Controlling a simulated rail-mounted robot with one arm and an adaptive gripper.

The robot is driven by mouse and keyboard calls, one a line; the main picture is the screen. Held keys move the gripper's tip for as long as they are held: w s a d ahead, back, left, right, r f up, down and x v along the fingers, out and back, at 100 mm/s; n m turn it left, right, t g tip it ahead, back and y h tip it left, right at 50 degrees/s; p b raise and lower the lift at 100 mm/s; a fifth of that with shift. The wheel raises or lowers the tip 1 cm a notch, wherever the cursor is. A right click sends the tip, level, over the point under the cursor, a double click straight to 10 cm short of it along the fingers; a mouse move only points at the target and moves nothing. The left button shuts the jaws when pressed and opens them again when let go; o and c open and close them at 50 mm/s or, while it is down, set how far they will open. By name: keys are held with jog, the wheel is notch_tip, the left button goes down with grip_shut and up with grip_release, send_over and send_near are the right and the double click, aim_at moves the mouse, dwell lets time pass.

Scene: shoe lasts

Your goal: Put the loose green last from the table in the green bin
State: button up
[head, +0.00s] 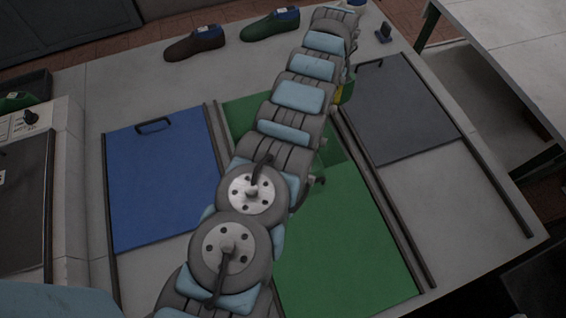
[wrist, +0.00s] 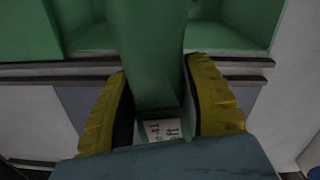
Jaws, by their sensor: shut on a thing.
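My gripper shows in the wrist view (wrist: 160,105), with its yellow fingers shut on a green last (wrist: 145,45). The last has a white printed label near its end and extends up the picture, over the open green bin (wrist: 235,40). I cannot tell how far above the bin it is. In the head view my arm covers most of the gripper; one yellow finger shows at its edge. The green bin's inside (head: 328,152) shows partly beside my arm, with the green lid (head: 345,245) slid toward the near side.
Another green last (head: 270,26) and a brown last (head: 195,44) lie at the table's far edge. The blue lid (head: 160,185) and the grey lid (head: 400,110) lie either side of the green bin, between dark rails. A small dark object (head: 383,33) stands at the far right.

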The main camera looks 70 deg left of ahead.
jog(key=s+a+f+b, duration=0.4)
jog(key=s+f, duration=0.5)
jog(key=f, duration=0.1)
jog(key=shift+s+d+f+m+b, duration=0.45)
jog(key=shift+d+f+b, duration=0.8)
jog(key=shift+f, duration=3.15)
jog(key=shift+s+d+f+m+b, duration=0.4)
jog(key=shift+d+f+b, duration=0.9)
jog(key=shift+f, duration=3.1)
jog(key=shift+s+d+f+m+b, duration=0.45)
jog(key=shift+d+f+b, duration=0.8)
jog(key=shift+f, duration=3.15)
jog(key=shift+a, duration=0.15)
jog(key=o, duration=1.2)
jog(key=shift+s, duration=0.1)
jog(key=shift+r, duration=0.15)
jog(key=shift+a+r+p, duration=0.1)
jog(key=shift+r+p, duration=1.3)
jog(key=shift+r, duration=4.45)
